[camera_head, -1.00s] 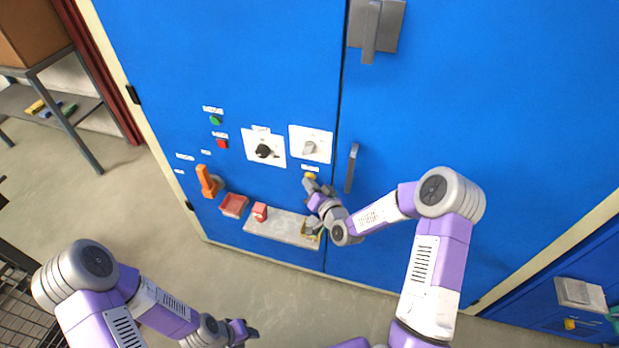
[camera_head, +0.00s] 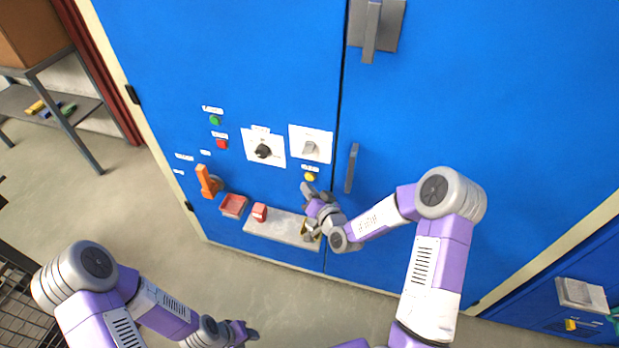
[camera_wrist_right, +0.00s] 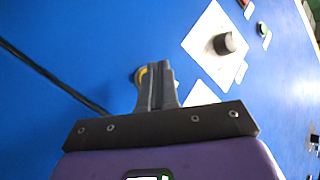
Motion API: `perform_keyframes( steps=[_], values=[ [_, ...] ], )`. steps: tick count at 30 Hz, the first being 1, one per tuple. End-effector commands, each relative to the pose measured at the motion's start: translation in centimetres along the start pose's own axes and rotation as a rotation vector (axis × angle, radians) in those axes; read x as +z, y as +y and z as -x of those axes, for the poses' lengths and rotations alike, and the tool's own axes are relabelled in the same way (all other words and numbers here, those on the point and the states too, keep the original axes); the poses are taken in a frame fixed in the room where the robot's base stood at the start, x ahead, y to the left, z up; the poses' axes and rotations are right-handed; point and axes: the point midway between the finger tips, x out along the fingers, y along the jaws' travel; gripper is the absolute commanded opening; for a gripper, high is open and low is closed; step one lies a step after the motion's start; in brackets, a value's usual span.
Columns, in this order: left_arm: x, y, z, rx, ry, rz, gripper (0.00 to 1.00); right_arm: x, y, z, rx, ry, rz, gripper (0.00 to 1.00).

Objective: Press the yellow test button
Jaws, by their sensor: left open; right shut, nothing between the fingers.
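The yellow test button (camera_head: 310,177) sits on the blue cabinet door, under a small label and below the white plate with a grey switch. In the right wrist view the yellow button (camera_wrist_right: 141,75) is partly hidden behind the fingers. My right gripper (camera_head: 305,187) is shut and empty, with its fingertips just below the button; a small gap shows in the head view. The right gripper's closed fingers (camera_wrist_right: 158,68) point at the door in the wrist view. My left gripper (camera_head: 252,334) is open and empty, low at the bottom left, far from the cabinet panel.
A black knob (camera_head: 263,151), a green button (camera_head: 215,120) and a red button (camera_head: 222,144) are on the panel. An orange handle (camera_head: 206,181) stands lower left. A grey shelf (camera_head: 275,228) with a red block (camera_head: 260,212) juts out below. A door handle (camera_head: 351,168) is right of the button.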

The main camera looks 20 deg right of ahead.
Motion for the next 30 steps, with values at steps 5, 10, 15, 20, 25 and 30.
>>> perform_keyframes(
  steps=[5, 10, 15, 20, 25, 30],
  values=[
    [0.0, -0.1, -0.4, 0.0, 0.0, 0.0, 0.43, 1.1, -0.9, 1.2, -0.002, -0.004, -0.001, 0.0],
    [0.0, -0.3, -0.7, 0.0, 0.0, 0.0, 0.43, 1.9, -1.8, 2.4, -0.002, -0.002, -0.001, 0.0],
    [0.0, -0.3, -0.9, 0.0, 0.0, 0.0, 0.43, 2.3, -2.3, 3.1, -0.001, -0.001, 0.0, 0.0],
    [0.0, -0.3, -0.9, 0.0, 0.0, 0.0, 0.43, 2.4, -2.4, 3.2, -0.001, -0.001, 0.0, 0.0],
    [0.0, -0.3, -0.9, 0.0, 0.0, 0.0, 0.43, 2.4, -2.4, 3.2, -0.001, -0.001, 0.0, 0.0],
    [0.0, -0.3, -0.9, 0.0, 0.0, 0.0, 0.43, 2.4, -2.4, 3.2, -0.001, -0.001, 0.0, 0.0]
  ],
)
